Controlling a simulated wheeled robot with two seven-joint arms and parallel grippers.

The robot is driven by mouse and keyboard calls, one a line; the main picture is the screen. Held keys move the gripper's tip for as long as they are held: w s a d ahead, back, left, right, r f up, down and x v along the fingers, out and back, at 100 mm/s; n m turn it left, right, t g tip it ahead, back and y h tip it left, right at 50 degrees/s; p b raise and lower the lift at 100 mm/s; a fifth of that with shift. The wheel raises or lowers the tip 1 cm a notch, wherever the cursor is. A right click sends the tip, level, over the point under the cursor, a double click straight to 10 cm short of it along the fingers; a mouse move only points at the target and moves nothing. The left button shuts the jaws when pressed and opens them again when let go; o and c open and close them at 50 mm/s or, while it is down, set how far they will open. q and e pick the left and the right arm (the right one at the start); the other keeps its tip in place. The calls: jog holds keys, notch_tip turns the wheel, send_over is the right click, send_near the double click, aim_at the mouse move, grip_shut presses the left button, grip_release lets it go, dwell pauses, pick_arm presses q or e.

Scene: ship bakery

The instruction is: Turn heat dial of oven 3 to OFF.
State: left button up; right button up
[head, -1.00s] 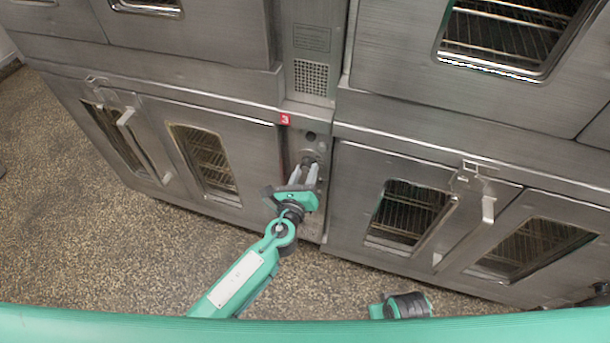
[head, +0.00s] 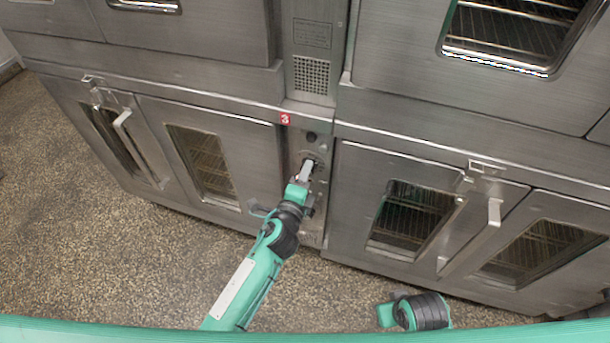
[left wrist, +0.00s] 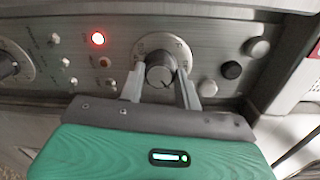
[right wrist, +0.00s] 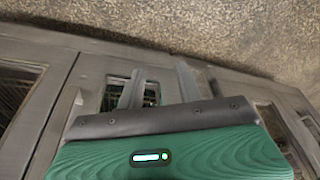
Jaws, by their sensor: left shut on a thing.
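Oven 3's control panel (head: 311,220) is the narrow strip under the red label "3" (head: 285,119). In the left wrist view the heat dial (left wrist: 160,70) is a dark round knob on a pale marked ring. My left gripper (left wrist: 162,84) is shut on the dial, one finger on each side of it. The same gripper (head: 306,170) is at the panel in the head view, where it hides most of the dial. The dial's markings are too small to read. My right gripper (right wrist: 158,84) has its fingers apart, with nothing between them.
A lit red lamp (left wrist: 98,38), small switches and round buttons (left wrist: 231,70) surround the dial. A second dial (left wrist: 8,66) is at the left edge. Oven doors with windows (head: 203,165) flank the panel. The speckled floor (head: 110,240) in front is clear.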

pick_arm(q)
jog(key=n+p, duration=0.2)
jog(key=n, duration=0.8)
jog(key=shift+f+h+p, duration=0.1)
jog(key=shift+h+p, duration=0.3)
pick_arm(e)
notch_tip(320, 180, down, 6)
jog(key=shift+s+g, duration=0.35)
jog(key=shift+g, duration=0.05)
pick_arm(q)
jog(key=shift+n, duration=0.3)
pick_arm(e)
jog(key=shift+w+r, duration=0.1)
jog(key=shift+w, duration=0.1)
